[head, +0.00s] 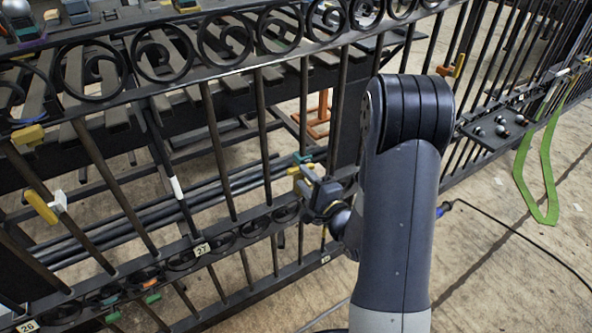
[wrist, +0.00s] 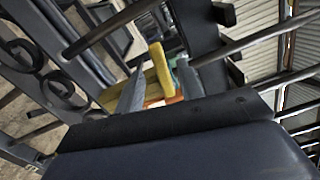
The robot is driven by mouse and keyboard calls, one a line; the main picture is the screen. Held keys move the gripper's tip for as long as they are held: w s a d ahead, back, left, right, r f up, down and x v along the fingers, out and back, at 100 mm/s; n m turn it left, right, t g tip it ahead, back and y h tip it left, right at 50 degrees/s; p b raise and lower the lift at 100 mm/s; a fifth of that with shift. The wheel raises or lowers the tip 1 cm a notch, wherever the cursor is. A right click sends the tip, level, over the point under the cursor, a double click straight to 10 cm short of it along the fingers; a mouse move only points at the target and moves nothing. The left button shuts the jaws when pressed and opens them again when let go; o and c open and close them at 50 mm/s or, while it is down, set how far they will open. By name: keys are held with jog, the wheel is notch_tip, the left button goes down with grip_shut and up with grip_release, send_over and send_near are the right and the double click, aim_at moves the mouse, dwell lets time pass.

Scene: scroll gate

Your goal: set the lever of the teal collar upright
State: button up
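In the head view my gripper (head: 308,184) is at the gate's upright bars, left of my forearm. A small teal part (head: 302,158) shows just above its fingers, apparently the teal collar; the rest of it is hidden or too small to read. In the wrist view my gripper (wrist: 161,66) is open, its two grey fingers apart. A yellow bar-shaped piece (wrist: 158,70), apparently a lever, stands tilted between them. I cannot tell whether a finger touches it. White and orange patches show low between the fingers.
Other collars sit on the gate: a yellow one with a white part (head: 45,206), a yellow one (head: 28,134) and an orange one (head: 450,69). Scroll rails (head: 160,55) cross the gate. A black shelf with balls (head: 500,125) and a green strip (head: 535,185) are at right.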

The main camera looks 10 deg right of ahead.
aim_at(298, 172)
jog(key=shift+x, duration=2.3)
jog(key=shift+c, duration=0.2)
grip_shut()
